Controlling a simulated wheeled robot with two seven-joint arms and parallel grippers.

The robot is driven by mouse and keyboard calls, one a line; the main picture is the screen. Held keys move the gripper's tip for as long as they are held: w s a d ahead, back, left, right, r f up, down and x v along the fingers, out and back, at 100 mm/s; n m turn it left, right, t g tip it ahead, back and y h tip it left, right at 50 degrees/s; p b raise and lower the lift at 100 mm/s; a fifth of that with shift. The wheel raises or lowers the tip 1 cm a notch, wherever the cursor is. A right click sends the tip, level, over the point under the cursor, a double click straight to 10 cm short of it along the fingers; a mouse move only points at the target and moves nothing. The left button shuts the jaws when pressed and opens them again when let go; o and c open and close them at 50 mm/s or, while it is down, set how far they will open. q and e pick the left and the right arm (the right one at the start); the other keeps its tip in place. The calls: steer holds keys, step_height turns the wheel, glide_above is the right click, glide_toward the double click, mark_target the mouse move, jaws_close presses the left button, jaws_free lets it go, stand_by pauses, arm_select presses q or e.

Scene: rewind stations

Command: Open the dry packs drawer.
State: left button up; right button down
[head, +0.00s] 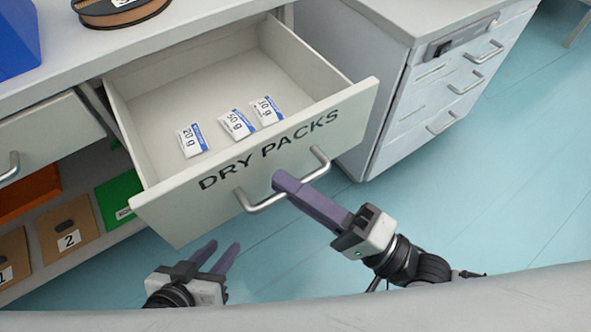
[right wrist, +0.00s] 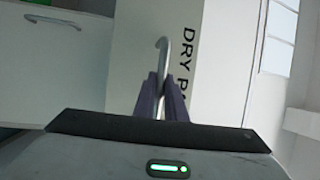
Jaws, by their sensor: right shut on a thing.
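The dry packs drawer (head: 185,211) is pulled well out of the counter, its front lettered DRY PACKS. Three white and blue packs marked 20 g (head: 192,140), 50 g (head: 237,124) and 10 g (head: 267,111) lie inside it. My right gripper (head: 280,183) is shut on the drawer's metal handle (head: 318,163), near the handle's middle. In the right wrist view the handle (right wrist: 163,50) runs between the purple fingers (right wrist: 161,98). My left gripper (head: 221,256) is low in front of the drawer, fingers apart and empty.
A grey cabinet (head: 395,140) with several handles stands right of the drawer. Another drawer (head: 45,135) is at the left, above a shelf with boxes marked 1 and 2 (head: 68,228). A spool (head: 118,10) and blue bin (head: 15,38) sit on the counter. Open floor lies right.

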steer(key=shift+s+d, duration=0.1)
steer(key=shift+s, duration=0.05)
arm_select(q)
steer(key=shift+s, duration=0.1)
arm_select(e)
steer(key=c, duration=1.8)
jaws_free()
